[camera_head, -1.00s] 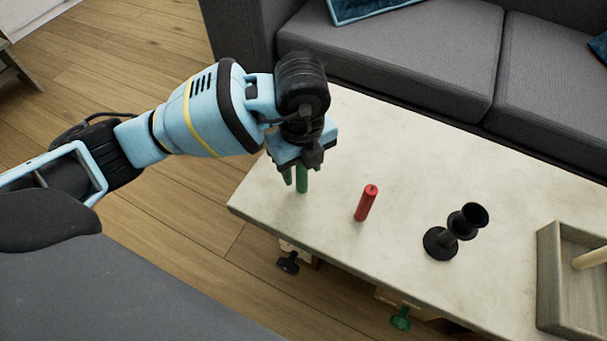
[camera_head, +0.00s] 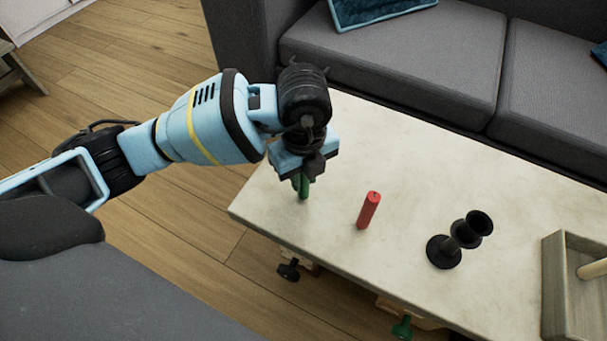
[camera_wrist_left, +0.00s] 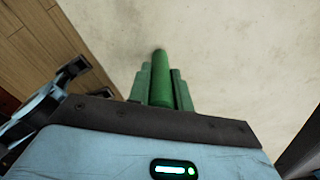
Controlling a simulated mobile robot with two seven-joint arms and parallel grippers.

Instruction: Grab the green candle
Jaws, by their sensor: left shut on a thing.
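The green candle (camera_head: 304,188) stands near the left end of the pale coffee table. My left gripper (camera_head: 301,184) is above it, pointing down, with its green fingers shut around the candle. In the left wrist view, the candle (camera_wrist_left: 161,80) sits between the two green fingers (camera_wrist_left: 161,90), which touch its sides. The candle's upper part is hidden by the gripper in the head view. My right gripper does not show.
A red candle (camera_head: 369,210) stands upright to the right on the table (camera_head: 330,235). Beyond it are a black candle holder (camera_head: 443,252) and a grey wooden tray (camera_head: 553,290) holding a pale stick-like thing (camera_head: 594,269). A grey sofa (camera_head: 400,60) borders the table's far side.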

